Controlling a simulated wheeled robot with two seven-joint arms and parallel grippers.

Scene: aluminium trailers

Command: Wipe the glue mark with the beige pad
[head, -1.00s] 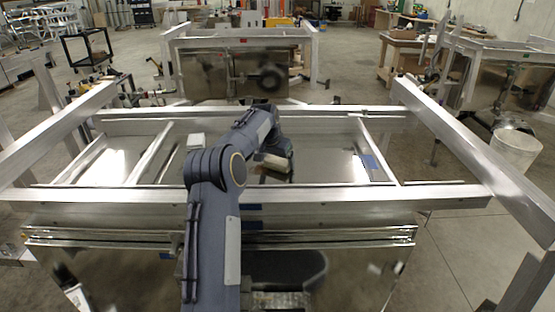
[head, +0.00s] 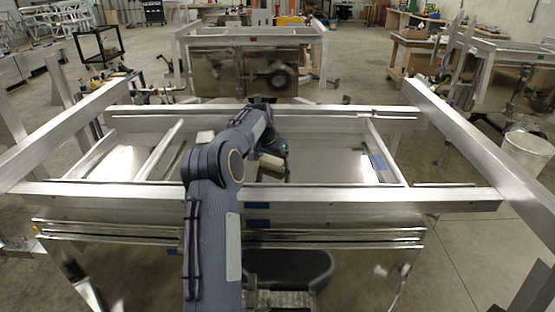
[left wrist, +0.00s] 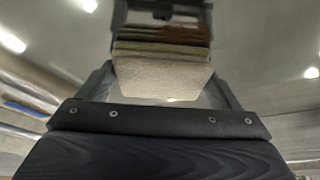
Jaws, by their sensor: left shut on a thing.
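The beige pad (head: 270,163) is held low over the shiny metal panel (head: 322,165) inside the trailer frame. It also shows in the left wrist view (left wrist: 160,75), between the fingers. My left gripper (head: 275,157) is shut on the pad. I cannot tell whether the pad touches the panel. I cannot make out the glue mark in either view; the arm and pad cover part of the panel. My right gripper is not in view.
Aluminium rails (head: 320,198) border the panel, and long side beams (head: 470,135) rise on both sides. Blue tape (head: 377,162) is at the panel's right. A white bucket (head: 526,153) stands on the floor at right.

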